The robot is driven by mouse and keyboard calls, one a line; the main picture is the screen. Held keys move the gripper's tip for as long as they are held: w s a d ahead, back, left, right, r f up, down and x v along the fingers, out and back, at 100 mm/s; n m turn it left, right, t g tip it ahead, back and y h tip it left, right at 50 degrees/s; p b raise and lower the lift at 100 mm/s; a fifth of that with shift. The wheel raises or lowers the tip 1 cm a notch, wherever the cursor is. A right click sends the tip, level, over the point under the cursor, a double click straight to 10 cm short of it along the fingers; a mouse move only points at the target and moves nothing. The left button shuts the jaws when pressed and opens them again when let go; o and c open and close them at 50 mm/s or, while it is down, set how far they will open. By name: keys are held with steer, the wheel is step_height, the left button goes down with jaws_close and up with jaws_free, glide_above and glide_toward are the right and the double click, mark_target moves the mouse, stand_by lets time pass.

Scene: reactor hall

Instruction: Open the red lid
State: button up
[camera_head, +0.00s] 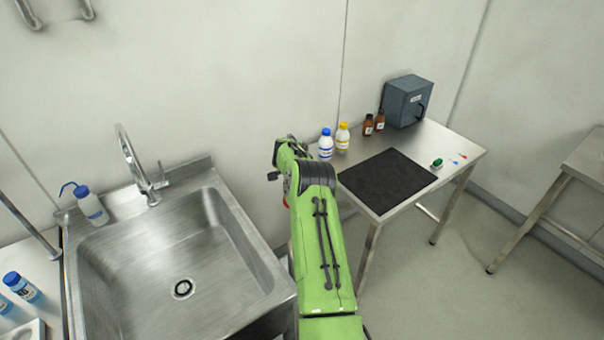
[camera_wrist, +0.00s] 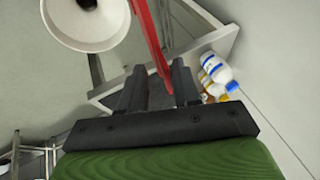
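A red flat strip (camera_wrist: 150,40), which may be the red lid seen edge-on, runs from the top of the wrist view down to my gripper (camera_wrist: 160,75). Its lower end overlaps the right finger; I cannot tell whether it touches. My gripper's two dark fingers stand apart. A white round, hollow-looking body (camera_wrist: 85,25) with a dark centre is left of the strip. In the head view a small red piece (camera_head: 287,203) shows beside my green arm, which hides the gripper and most of what is there.
A steel sink (camera_head: 150,250) is left of my arm. A steel table (camera_head: 462,152) at right bears a black mat (camera_head: 387,180), blue-capped (camera_head: 326,145) and yellow-capped (camera_head: 342,137) bottles, brown bottles (camera_head: 368,125) and a grey box (camera_head: 405,102).

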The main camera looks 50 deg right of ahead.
steer(key=b+v, duration=0.1)
steer(key=v, duration=1.4)
steer(key=shift+a, duration=0.2)
steer(key=shift+r, duration=0.1)
steer(key=s+a+r+n+t, duration=0.1)
steer(key=s+a+r+n, duration=0.1)
steer(key=a+r+n, duration=0.45)
steer(key=s+a+r+n+y, duration=0.1)
steer(key=s+a+r, duration=0.2)
steer(key=a, duration=0.6)
steer(key=s+a+r+n+t, duration=0.15)
steer(key=a+r+n, duration=0.25)
steer(key=a, duration=0.4)
steer(key=s+a+f+n+y, duration=0.1)
steer(key=s+a+n, duration=0.4)
steer(key=s, duration=0.5)
steer(key=s+a+f+n+y, duration=0.2)
steer(key=s+a+n, duration=0.3)
steer(key=s+a, duration=0.3)
steer(key=shift+s+a+y, duration=0.4)
steer(key=shift+s+y, duration=0.2)
steer(key=shift+s, duration=0.4)
